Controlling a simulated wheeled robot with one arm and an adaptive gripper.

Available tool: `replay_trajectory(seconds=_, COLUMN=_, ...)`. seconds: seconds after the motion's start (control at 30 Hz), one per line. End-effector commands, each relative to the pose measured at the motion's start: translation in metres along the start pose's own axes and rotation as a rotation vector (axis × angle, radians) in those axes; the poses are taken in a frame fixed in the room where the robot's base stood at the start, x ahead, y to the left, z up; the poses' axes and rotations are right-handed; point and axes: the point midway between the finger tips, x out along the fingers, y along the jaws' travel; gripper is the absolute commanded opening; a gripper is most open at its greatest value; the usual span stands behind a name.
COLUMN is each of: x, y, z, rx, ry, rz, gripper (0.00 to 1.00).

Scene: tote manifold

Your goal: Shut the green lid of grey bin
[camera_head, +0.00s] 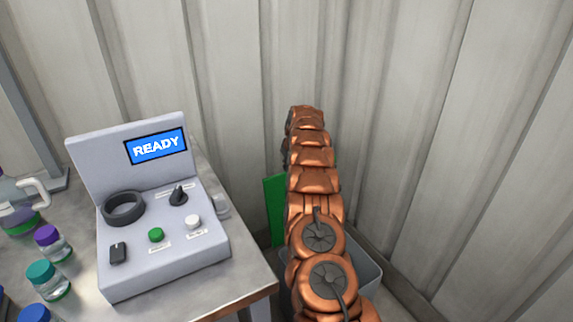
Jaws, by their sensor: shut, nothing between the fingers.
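The green lid (273,205) stands roughly upright at the back of the grey bin, to the right of the table. Most of it is hidden behind my copper-coloured arm, with only its left part clearly showing. The grey bin (368,272) sits low near the corner; my arm covers its middle, and its right wall and rim show. My arm passes in front of both. My gripper cannot be made out; it is hidden behind the arm links. I cannot tell whether anything touches the lid.
A metal table (205,300) on the left carries a grey control console (160,235) with a screen reading READY. Several jars with coloured caps, including a teal-capped one (45,278), stand at its left. Corrugated walls (420,130) close in behind and right of the bin.

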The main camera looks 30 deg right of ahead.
Motion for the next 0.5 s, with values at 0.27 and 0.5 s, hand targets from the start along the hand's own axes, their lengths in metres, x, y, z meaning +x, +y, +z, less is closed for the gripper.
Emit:
replay_trajectory(seconds=0.27, x=-0.006, y=-0.001, z=0.011, rx=-0.002, ry=0.002, rz=0.000, gripper=0.00)
replay_trajectory(seconds=0.5, x=-0.009, y=-0.001, z=0.021, rx=-0.002, ry=0.004, rz=0.001, gripper=0.00)
